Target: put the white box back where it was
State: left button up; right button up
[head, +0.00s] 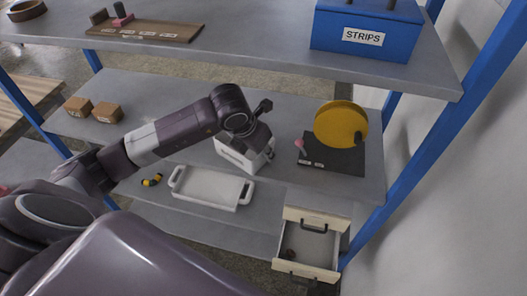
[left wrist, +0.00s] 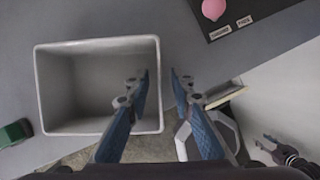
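The white box (head: 238,160) is an open-topped bin on the middle shelf, partly hidden by my left gripper in the head view. In the left wrist view the box (left wrist: 52,95) shows from above and looks empty. My left gripper (left wrist: 158,78) is open. One finger is over the inside of the box and the other is outside its right wall, with a gap between them. In the head view that gripper (head: 248,130) is at the box's upper edge. A dark jointed part (left wrist: 285,152) at the lower right may be my right gripper; its fingers are unclear.
A dark mat (head: 340,157) with a pink knob and a yellow disc lies to the right. A white handled tray (head: 210,188) lies in front, near an open drawer (head: 308,245). A blue STRIPS box (head: 366,35) stands on the top shelf.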

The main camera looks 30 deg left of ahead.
pick_arm(q)
jog(key=b+v, duration=0.2)
jog(key=v, duration=1)
dwell(0.4)
